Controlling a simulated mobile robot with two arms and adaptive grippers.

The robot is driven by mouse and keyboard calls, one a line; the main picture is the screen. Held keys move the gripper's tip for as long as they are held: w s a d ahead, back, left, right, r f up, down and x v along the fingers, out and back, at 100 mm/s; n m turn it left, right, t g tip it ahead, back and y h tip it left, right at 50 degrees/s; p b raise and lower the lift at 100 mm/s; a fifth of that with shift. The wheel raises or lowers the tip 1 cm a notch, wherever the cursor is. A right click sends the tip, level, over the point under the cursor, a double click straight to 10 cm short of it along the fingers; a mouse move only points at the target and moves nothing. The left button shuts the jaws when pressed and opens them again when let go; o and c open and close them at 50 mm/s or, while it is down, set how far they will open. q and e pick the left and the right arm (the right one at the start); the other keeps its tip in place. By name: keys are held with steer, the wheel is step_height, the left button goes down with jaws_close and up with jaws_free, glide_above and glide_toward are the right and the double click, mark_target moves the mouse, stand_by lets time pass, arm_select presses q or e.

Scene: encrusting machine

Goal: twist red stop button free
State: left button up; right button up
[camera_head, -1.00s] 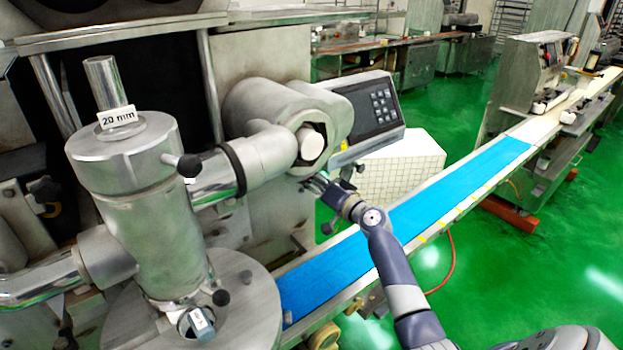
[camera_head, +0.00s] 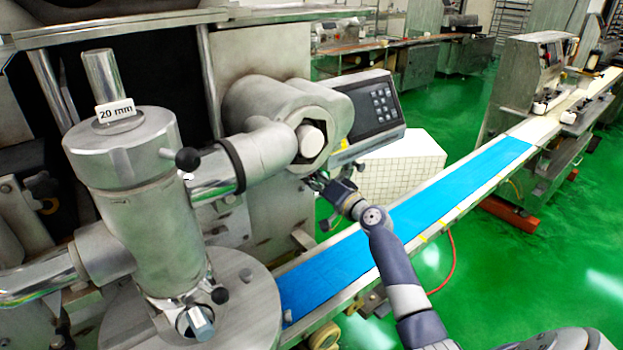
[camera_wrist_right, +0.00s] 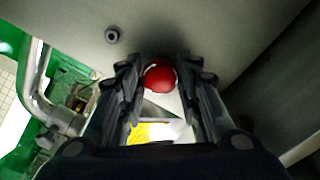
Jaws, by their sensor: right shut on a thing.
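The red stop button (camera_wrist_right: 158,75) is a round glossy red knob on a grey metal panel, near the middle of the right wrist view. My right gripper (camera_wrist_right: 157,80) has one finger on each side of it, and it is shut on the button. In the head view my right gripper (camera_head: 318,182) is at the machine's side, below the large round housing. The button itself is hidden there. My left gripper is in neither view.
A control panel with keys (camera_head: 376,106) sits above my right gripper. A blue conveyor belt (camera_head: 440,200) runs beneath my right arm to the back right. A metal cylinder (camera_head: 130,160) labelled 20 mm stands at left. A bent metal pipe (camera_wrist_right: 38,85) lies left in the wrist view.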

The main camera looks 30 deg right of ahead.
steer(key=o, duration=1.1)
steer(key=s, duration=0.8)
steer(key=s+d, duration=0.1)
steer(key=s, duration=0.3)
